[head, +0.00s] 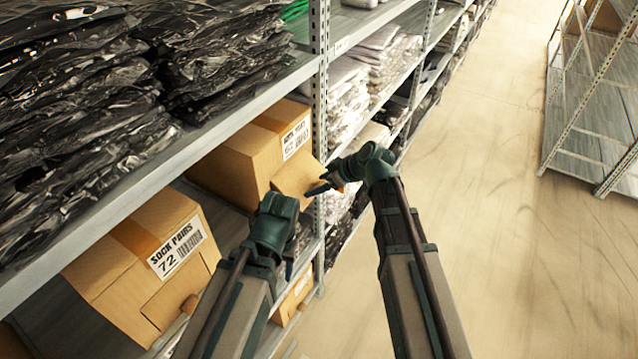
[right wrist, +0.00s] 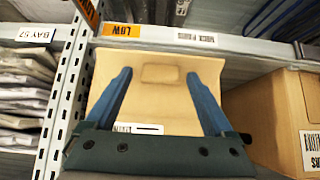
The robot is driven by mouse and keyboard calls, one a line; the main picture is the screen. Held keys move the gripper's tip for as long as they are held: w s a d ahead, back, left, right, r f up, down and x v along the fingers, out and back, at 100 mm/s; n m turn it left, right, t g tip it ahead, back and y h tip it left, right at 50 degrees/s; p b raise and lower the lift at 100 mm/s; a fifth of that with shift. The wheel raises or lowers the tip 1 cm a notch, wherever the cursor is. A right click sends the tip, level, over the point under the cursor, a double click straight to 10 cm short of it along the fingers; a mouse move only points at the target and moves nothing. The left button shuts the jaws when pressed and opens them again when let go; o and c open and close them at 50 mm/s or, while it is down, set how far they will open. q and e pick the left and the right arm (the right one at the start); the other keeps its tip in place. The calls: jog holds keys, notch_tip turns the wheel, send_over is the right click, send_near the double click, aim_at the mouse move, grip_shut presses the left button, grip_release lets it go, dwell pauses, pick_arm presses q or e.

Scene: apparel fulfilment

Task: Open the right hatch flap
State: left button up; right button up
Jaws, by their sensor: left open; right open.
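A brown cardboard box (head: 240,152) with a white label stands on the lower shelf. Its front hatch flap (head: 298,178) appears tilted outward from the box; how far is unclear. In the right wrist view the flap (right wrist: 125,88) fills the middle, with a small rectangular tab on it. My right gripper (head: 322,187) is open at the flap's outer side, its fingers spread across the flap in the wrist view. Contact is unclear. My left gripper (head: 292,258) is open and empty below, in front of the shelf; its fingers are largely hidden.
A second box marked SOCK PAIRS 72 (head: 140,262) stands at left, its hatch closed. Black bagged garments (head: 80,110) fill the shelf above. A metal upright (head: 319,60) stands beside the right box. The aisle floor (head: 490,200) is clear; another rack (head: 590,110) stands across it.

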jog(key=p+v, duration=0.9)
jog(key=v, duration=0.4)
jog(key=shift+d+r+p, duration=0.2)
jog(key=shift+r+p, duration=0.1)
jog(key=shift+p, duration=0.1)
jog(key=shift+s+f, duration=0.1)
jog(key=shift+s, duration=0.05)
